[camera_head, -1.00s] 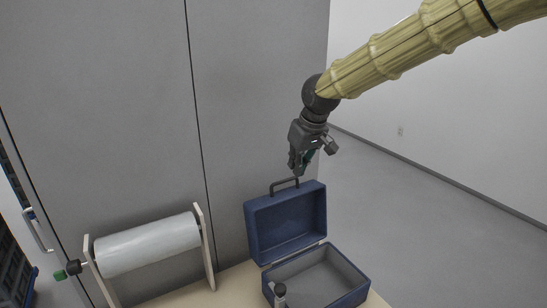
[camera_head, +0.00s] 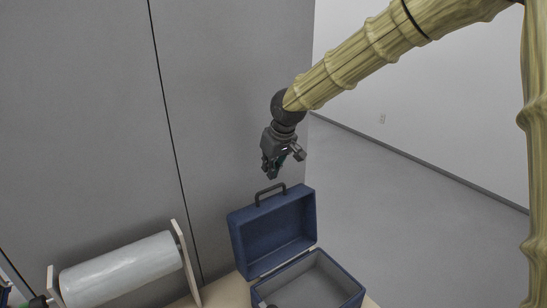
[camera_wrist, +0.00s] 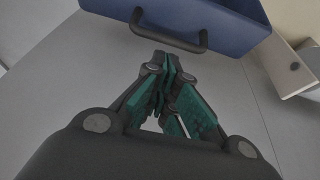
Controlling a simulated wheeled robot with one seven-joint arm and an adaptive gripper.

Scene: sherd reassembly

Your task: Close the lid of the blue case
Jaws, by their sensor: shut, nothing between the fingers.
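The blue case (camera_head: 310,257) stands on a table with its lid (camera_head: 272,233) raised and tilted back. The grey inside of its lower half is exposed. A dark handle (camera_head: 270,193) sits on the lid's upper edge. My gripper (camera_head: 271,175) is shut and empty, just above the handle and apart from it in the head view. In the wrist view, my gripper (camera_wrist: 168,62) points toward the lid (camera_wrist: 220,22), with the handle (camera_wrist: 170,36) just beyond the fingertips.
A roll of pale film (camera_head: 118,268) on a stand is left of the case. A grey wall panel (camera_head: 220,110) rises close behind the case. The pale tabletop (camera_head: 232,292) shows little bare room. Open floor (camera_head: 410,210) lies to the right.

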